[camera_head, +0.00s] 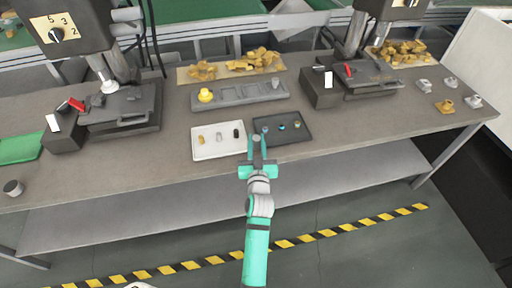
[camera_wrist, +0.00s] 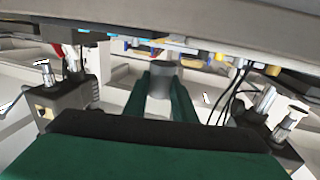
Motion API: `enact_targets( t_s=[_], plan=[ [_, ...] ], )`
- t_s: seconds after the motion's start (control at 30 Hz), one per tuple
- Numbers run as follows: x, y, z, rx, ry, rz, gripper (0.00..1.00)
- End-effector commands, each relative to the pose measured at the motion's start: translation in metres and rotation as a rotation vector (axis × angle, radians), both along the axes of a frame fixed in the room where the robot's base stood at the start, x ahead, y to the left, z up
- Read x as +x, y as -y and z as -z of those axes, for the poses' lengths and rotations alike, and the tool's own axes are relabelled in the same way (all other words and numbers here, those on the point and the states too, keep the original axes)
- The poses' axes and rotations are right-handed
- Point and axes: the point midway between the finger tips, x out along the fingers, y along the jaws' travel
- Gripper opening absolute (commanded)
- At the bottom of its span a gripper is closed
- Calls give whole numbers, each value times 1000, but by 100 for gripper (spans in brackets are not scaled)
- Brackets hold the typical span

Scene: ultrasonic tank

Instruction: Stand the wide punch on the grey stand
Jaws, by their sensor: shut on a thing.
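My gripper (camera_head: 257,142) is above the front part of the workbench, between the white tray and the dark tray. In the wrist view its two green fingers (camera_wrist: 163,90) are closed on a grey cylinder (camera_wrist: 163,72), which looks like the wide punch. It is held at the fingertips; in the head view it is too small to make out. The long grey stand (camera_head: 262,91) lies farther back on the bench, beyond the trays. It has several recesses, and a yellow round piece (camera_head: 205,95) sits at its left end.
The white tray (camera_head: 205,155) and the dark tray (camera_head: 300,139) hold small pieces. Press machines (camera_head: 120,105) (camera_head: 355,80) flank the stand. Brassy parts (camera_head: 250,61) lie behind it. A grey cylinder (camera_head: 13,187) stands at the far left. Bare bench lies left of the white tray.

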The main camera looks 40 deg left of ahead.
Motion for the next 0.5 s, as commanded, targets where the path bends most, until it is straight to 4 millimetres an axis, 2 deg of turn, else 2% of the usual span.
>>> enact_targets(
  t_s=[0.1,0.3,0.5],
  plan=[
    [1,-6,7,1,-1,-2,0],
    [1,-6,33,1,-2,-1,0],
    [1,-5,35,1,2,0,0]
  ],
)
